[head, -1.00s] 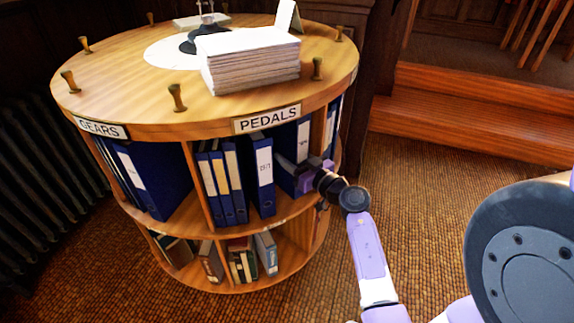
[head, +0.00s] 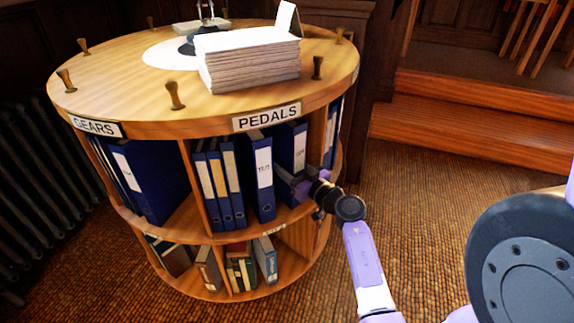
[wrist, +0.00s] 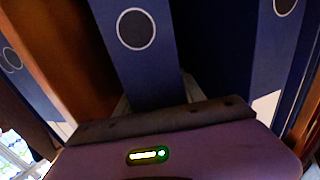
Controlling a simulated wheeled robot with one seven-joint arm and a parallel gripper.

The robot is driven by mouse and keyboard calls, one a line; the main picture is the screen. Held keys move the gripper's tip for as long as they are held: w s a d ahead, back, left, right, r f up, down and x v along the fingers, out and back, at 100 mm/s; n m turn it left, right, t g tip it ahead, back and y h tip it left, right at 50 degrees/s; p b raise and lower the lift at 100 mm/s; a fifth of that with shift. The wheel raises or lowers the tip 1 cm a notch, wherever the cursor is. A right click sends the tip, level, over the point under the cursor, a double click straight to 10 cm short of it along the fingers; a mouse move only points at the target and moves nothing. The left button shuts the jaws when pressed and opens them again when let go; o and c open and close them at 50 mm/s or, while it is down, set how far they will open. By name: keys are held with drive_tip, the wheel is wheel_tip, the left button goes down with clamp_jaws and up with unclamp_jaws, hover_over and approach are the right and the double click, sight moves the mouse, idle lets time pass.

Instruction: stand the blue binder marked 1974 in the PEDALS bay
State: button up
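A blue binder (head: 283,144) stands upright in the bay under the PEDALS sign (head: 267,117), on the upper shelf. Its white label is too small to read surely. My gripper (head: 297,186) is low at its spine, inside the bay's front. In the wrist view, the spine with its round finger hole (wrist: 136,52) rises straight ahead of my gripper, and grey finger parts show on both sides of it. The gripper appears shut on this binder; the fingertips are mostly hidden. Whether its base touches the shelf is hidden.
Another blue binder (head: 263,195) stands close to its left, with slimmer binders (head: 223,206) beyond. A wooden divider (head: 319,145) bounds the bay on the right. The GEARS bay (head: 94,126) is at left. Books fill part of the lower shelf. A paper stack (head: 250,65) sits on top.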

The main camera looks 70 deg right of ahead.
drive_tip(key=o, duration=0.4)
drive_tip(key=shift+c, duration=0.2)
